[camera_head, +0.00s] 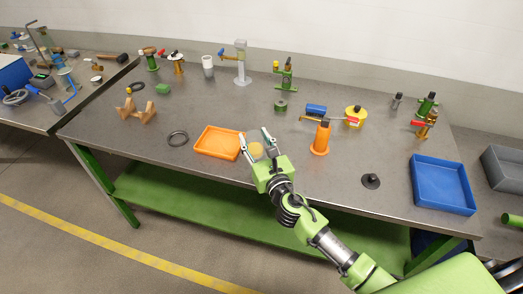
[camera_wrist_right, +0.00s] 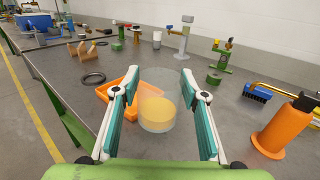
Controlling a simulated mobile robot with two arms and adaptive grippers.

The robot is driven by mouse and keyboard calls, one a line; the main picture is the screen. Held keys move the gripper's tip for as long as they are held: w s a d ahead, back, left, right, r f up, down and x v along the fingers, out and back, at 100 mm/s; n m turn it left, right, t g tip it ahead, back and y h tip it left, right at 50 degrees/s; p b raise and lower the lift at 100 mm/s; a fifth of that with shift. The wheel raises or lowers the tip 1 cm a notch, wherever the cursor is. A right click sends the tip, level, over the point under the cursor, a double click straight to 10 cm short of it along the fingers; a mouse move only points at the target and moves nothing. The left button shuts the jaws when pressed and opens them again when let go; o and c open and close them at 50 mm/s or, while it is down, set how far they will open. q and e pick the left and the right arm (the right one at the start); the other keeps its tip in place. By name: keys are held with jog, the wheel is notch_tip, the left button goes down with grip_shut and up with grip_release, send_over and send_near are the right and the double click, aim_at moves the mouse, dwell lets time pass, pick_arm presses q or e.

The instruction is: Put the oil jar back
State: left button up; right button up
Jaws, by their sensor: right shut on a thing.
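The oil jar is a clear glass jar with yellow oil in its lower part (camera_head: 256,150). In the right wrist view the jar (camera_wrist_right: 158,112) stands upright between the two teal-padded fingers. My right gripper (camera_head: 256,144) is shut on it, near the table's front edge, just right of the orange tray (camera_head: 218,142). In the wrist view the tray (camera_wrist_right: 103,96) is partly hidden behind the left finger and seen through the glass. I cannot tell whether the jar's base touches the table. My left gripper is not in view.
An orange bottle (camera_head: 321,138) stands to the right, with a blue brush (camera_head: 316,109) and a yellow round item (camera_head: 355,114) behind. A black ring (camera_head: 178,138) lies left of the tray. A blue tray (camera_head: 442,184) is at far right. Bare table lies behind the jar.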

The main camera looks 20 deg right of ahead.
jog(key=w+d+f+b, duration=0.1)
jog(key=f+b, duration=0.1)
jog(key=f, duration=0.1)
jog(key=w+d+f+b, duration=0.1)
jog(key=f, duration=0.2)
jog(key=w+d+f+b, duration=0.1)
jog(key=f+b, duration=0.1)
jog(key=shift+w+f+b, duration=0.35)
jog(key=shift+f, duration=0.05)
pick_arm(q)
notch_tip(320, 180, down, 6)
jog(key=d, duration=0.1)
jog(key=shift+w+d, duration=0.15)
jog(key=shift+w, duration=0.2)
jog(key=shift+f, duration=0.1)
pick_arm(e)
jog(key=shift+r, duration=0.1)
jog(key=shift+f, duration=0.25)
jog(key=o, duration=1.5)
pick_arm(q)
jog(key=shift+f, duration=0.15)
pick_arm(e)
jog(key=shift+s, duration=0.1)
